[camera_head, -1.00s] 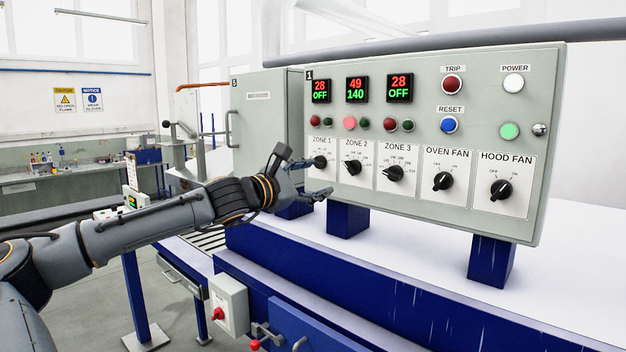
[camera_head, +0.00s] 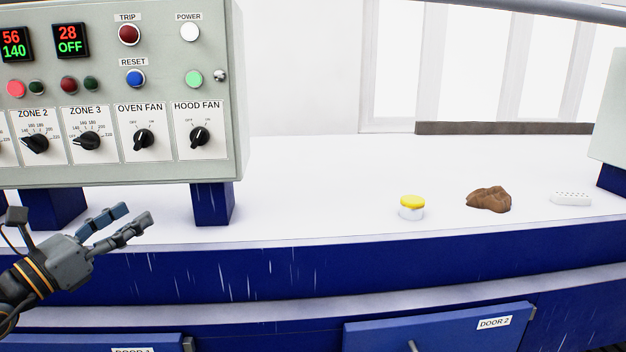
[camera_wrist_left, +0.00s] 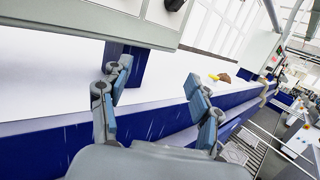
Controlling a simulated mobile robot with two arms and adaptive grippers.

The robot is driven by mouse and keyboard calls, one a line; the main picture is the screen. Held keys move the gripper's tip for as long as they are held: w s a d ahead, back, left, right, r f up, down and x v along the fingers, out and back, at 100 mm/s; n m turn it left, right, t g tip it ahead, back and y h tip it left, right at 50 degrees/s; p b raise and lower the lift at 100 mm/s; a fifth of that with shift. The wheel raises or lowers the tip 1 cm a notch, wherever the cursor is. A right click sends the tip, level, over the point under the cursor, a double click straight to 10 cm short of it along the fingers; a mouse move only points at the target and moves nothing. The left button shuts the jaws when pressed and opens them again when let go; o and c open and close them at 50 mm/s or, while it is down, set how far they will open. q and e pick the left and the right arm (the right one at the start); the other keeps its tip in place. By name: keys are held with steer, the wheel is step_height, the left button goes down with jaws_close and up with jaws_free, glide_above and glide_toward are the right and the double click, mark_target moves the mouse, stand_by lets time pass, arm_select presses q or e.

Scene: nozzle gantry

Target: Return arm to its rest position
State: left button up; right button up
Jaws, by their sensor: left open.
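My left gripper (camera_head: 128,226) is at the lower left of the head view, below the control panel and in front of the blue bench edge. Its fingers point right and are apart, with nothing between them. In the left wrist view the same gripper (camera_wrist_left: 160,105) shows its two fingers spread, with white bench top and blue front beyond. The grey control panel (camera_head: 150,95) with knobs and lamps stands on blue legs above and behind the gripper; I see no contact. My right gripper is not in view.
A yellow-lidded jar (camera_head: 411,208), a brown lump (camera_head: 489,200) and a white perforated block (camera_head: 571,199) sit on the white bench top (camera_head: 320,180). A blue panel leg (camera_head: 213,204) stands right of the gripper. DOOR 2 (camera_head: 440,335) is below.

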arm_select(q)
steer(key=s+d+f+n+t, duration=0.25)
steer(key=d+n+t, duration=0.2)
steer(key=n, duration=0.55)
steer(key=s+a+f+n+g+y, duration=0.2)
steer(key=s+f+n+g+y, duration=0.2)
steer(key=f+n+y, duration=0.6)
steer(key=s+a+f+n+g+y, duration=0.2)
steer(key=s+f+n+g+y, duration=0.25)
steer(key=f+n, duration=1.05)
steer(key=s+d+f+n+g+h, duration=0.25)
steer(key=s+d+f+g, duration=0.25)
steer(key=s+f, duration=0.4)
steer(key=s+d+f+n+g+h, duration=0.25)
steer(key=s+d+f+g, duration=0.3)
steer(key=s, duration=0.55)
step_height(320, 180, down, 31)
steer(key=s+b, duration=0.1)
steer(key=b, duration=0.5)
steer(key=s+a+f+g+b, duration=0.1)
steer(key=s+f+b, duration=0.1)
steer(key=s+f, duration=0.6)
steer(key=s+a+f+g+b, duration=0.1)
steer(key=s+f+b, duration=0.1)
steer(key=s+f, duration=0.7)
step_height(320, 180, down, 6)
steer(key=shift+s+a+r+m, duration=0.15)
steer(key=shift+s+a+m, duration=0.05)
steer(key=shift+m, duration=0.2)
